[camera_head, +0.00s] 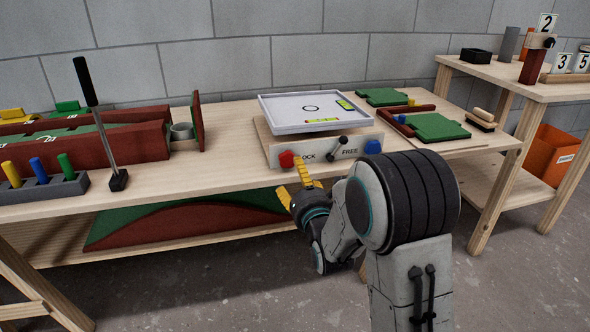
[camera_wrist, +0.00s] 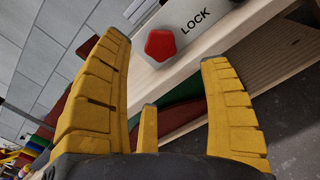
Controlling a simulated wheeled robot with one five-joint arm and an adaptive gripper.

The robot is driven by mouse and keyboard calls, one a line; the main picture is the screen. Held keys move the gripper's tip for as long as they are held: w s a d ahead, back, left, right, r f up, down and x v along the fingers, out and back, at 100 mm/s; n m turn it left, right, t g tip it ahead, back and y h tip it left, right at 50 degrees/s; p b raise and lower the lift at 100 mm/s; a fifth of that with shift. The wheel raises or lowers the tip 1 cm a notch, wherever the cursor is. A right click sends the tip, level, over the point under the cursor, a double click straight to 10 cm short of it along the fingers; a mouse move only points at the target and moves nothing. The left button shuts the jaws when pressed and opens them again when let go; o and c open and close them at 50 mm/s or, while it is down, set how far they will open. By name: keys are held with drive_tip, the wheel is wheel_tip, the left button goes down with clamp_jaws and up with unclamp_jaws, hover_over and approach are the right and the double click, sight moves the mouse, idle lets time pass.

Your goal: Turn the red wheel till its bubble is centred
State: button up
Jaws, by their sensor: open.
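The red wheel (camera_head: 287,159) is a small lobed knob on the left of the front panel of a levelling table. In the wrist view the red wheel (camera_wrist: 160,45) shows ahead, beyond the fingertips. The white tray (camera_head: 275,122) on top carries two yellow-green bubble vials, one at the front (camera_head: 322,120) and one at the right (camera_head: 345,104); bubble positions are too small to tell. My gripper (camera_head: 298,181) is open and empty, just below and in front of the red wheel, apart from it. Its yellow fingers (camera_wrist: 172,52) spread on either side.
A blue wheel (camera_head: 373,147) sits on the panel's right. A lever (camera_head: 338,147) stands between the words LOCK and FREE, its setting unclear. A black-handled rod (camera_head: 96,125) stands on the bench at left. The bench edge runs beside my gripper.

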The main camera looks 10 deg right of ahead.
sight(289, 158)
drive_tip(key=w, duration=0.3)
drive_tip(key=shift+w, duration=0.35)
drive_tip(key=shift+w+b, duration=0.55)
drive_tip(key=shift+w, duration=2.45)
drive_tip(key=c, duration=0.8)
drive_tip(key=shift+r, duration=0.1)
drive_tip(key=c, duration=0.3)
drive_tip(key=shift+c, duration=0.2)
